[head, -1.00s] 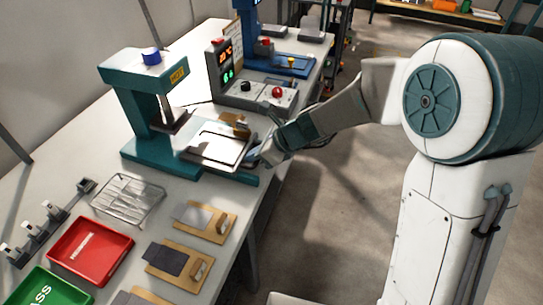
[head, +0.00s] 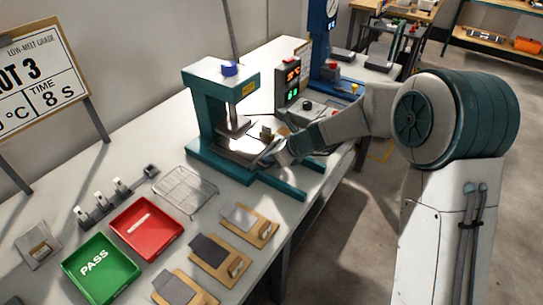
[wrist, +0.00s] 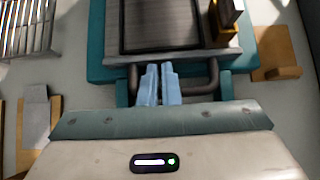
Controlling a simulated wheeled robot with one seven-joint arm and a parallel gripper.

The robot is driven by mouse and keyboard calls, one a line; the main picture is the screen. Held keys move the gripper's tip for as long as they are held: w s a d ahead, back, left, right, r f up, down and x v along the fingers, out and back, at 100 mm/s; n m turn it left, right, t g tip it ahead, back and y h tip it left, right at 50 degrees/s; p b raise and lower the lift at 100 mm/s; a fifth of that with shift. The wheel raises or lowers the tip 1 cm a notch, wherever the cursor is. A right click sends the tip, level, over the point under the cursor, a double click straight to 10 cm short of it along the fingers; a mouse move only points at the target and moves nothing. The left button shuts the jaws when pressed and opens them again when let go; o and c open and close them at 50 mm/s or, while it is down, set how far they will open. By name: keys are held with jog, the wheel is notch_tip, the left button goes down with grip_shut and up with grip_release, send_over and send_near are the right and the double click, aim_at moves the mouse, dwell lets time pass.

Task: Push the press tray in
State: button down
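The press tray (head: 246,147) is a flat metal plate with a dark recess, lying on the teal base of the press (head: 205,105), partly under its ram. In the wrist view the tray (wrist: 235,47) fills the top, with a dark U-shaped handle (wrist: 211,75) on its near edge. My gripper (head: 268,157) is at the tray's handle side. Its pale blue fingers (wrist: 159,84) are together, side by side, within the handle's width. Whether they touch the handle bar or tray edge is unclear. A small brown and dark block (wrist: 225,22) stands at the tray's right corner.
A wire rack (head: 185,190), a red tray (head: 170,245), a green PASS tray (head: 125,290) and several wooden boards (head: 262,236) lie to the near left. A control box (head: 291,80) stands behind the press. The table's front edge runs below my arm.

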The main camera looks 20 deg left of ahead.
jog(key=shift+s+a+r, duration=0.1)
jog(key=shift+a+r, duration=0.15)
jog(key=shift+a, duration=0.1)
jog(key=shift+d+r+p, duration=0.2)
jog(key=shift+r+p, duration=0.2)
jog(key=shift+r, duration=0.05)
jog(key=p+v, duration=0.4)
jog(key=v, duration=0.5)
jog(key=shift+d+f, duration=0.25)
jog(key=shift+d, duration=0.3)
jog(key=s+d+r+n+h, duration=0.3)
jog(key=s+d+n, duration=0.3)
jog(key=d, duration=0.4)
jog(key=s+d+r+n+h, duration=0.2)
jog(key=s+d+n+h, duration=0.1)
jog(key=s+d+n, duration=0.4)
jog(key=s+d+r+n+h, duration=0.2)
jog(key=s+d+n, duration=0.5)
jog(key=d, duration=0.6)
jog(key=shift+s+r+t+h+p, duration=0.3)
jog(key=shift+s+r+h, duration=0.15)
jog(key=shift+r, duration=0.4)
